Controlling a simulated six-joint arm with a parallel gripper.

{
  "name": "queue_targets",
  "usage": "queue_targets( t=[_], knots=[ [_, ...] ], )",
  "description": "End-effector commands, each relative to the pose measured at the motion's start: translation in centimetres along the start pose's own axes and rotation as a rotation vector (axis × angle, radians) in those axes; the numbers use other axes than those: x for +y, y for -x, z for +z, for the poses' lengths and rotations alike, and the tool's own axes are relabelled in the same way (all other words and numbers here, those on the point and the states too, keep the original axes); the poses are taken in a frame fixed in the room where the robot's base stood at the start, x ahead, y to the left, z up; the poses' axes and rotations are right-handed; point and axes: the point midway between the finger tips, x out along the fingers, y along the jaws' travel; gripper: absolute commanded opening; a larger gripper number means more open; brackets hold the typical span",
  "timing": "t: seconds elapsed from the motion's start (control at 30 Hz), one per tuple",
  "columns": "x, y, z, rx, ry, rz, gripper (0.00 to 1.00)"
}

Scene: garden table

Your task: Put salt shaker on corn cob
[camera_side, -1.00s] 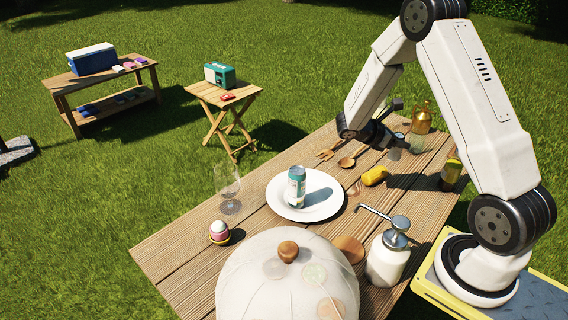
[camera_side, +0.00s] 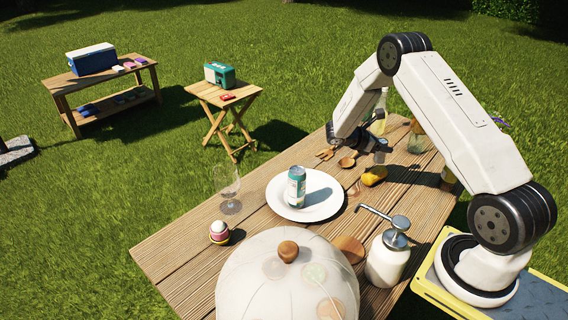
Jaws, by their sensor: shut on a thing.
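The corn cob (camera_side: 374,177) is a yellow, oblong thing lying on the wooden table, right of the white plate. My gripper (camera_side: 377,143) is above and just behind it, shut on the salt shaker (camera_side: 380,157), a small greyish see-through shaker that looks roughly upright. The shaker hangs just above the corn cob's far right end. I cannot tell whether the two touch. The fingers are small and dark here and partly hide the shaker's top.
A white plate (camera_side: 275,196) with a can (camera_side: 296,187) is left of the cob. A glass jar (camera_side: 417,143) stands to the right. A pump bottle (camera_side: 387,262) and a domed cover (camera_side: 262,275) stand in front.

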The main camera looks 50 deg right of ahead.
Motion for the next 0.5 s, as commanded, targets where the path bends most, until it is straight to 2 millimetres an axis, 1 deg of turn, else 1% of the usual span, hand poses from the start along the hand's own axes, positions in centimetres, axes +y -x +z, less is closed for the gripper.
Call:
queue_targets(
  t=[0.23, 0.4, 0.5],
  knots=[
    [0.6, -0.3, -0.7, 0.000, 0.000, 0.000, 0.00],
    [0.5, -1.0, -2.4, 0.000, 0.001, 0.000, 0.00],
    [0.5, -1.3, -3.1, 0.000, 0.000, 0.000, 0.00]
  ],
)
